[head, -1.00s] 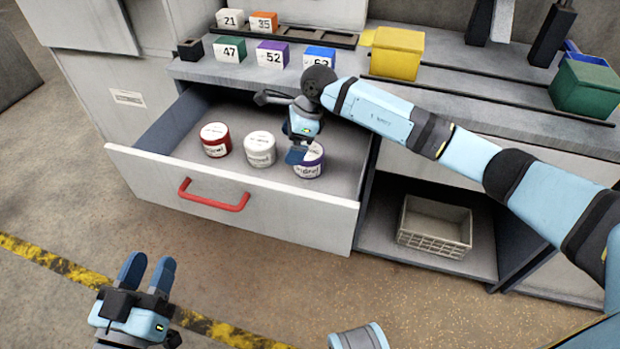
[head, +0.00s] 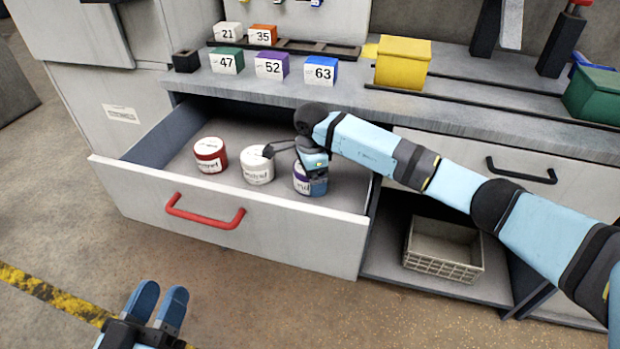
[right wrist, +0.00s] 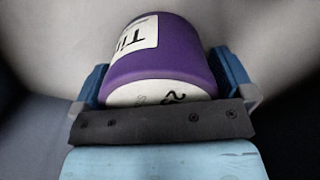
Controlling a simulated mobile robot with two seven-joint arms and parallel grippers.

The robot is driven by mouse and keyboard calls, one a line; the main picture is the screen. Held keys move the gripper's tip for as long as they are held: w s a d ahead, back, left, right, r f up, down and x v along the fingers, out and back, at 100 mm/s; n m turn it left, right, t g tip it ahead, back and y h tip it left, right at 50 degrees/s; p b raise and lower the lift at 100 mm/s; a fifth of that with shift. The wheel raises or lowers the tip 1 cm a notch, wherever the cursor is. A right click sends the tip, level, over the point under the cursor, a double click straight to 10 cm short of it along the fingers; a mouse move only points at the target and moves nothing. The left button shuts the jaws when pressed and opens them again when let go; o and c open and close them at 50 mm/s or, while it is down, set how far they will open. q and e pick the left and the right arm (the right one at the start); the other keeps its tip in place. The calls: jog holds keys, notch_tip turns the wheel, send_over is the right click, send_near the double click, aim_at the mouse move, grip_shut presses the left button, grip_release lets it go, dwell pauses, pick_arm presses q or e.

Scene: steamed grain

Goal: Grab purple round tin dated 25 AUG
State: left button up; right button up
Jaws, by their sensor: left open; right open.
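The purple round tin (head: 302,183) stands at the right in the open drawer (head: 255,235), mostly covered by my right gripper (head: 317,183). In the right wrist view the purple tin (right wrist: 165,55) sits between the two blue fingers of my open right gripper (right wrist: 163,82), one on each side. Its white label and part of its white top show; the writing is upside down and cut off, so I cannot read the date. My left gripper (head: 158,303) is open and empty at the lower left, over the floor.
A white tin (head: 258,168) and a red tin (head: 210,155) stand to the left in the drawer. The drawer's front has a red handle (head: 204,214). Numbered boxes and a yellow bin (head: 402,65) stand on the bench. A crate (head: 443,250) is on the shelf below.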

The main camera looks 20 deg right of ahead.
jog(key=shift+c, duration=0.2)
jog(key=c, duration=0.7)
jog(key=shift+r, duration=0.1)
jog(key=shift+c, duration=0.6)
jog(key=shift+r, duration=0.1)
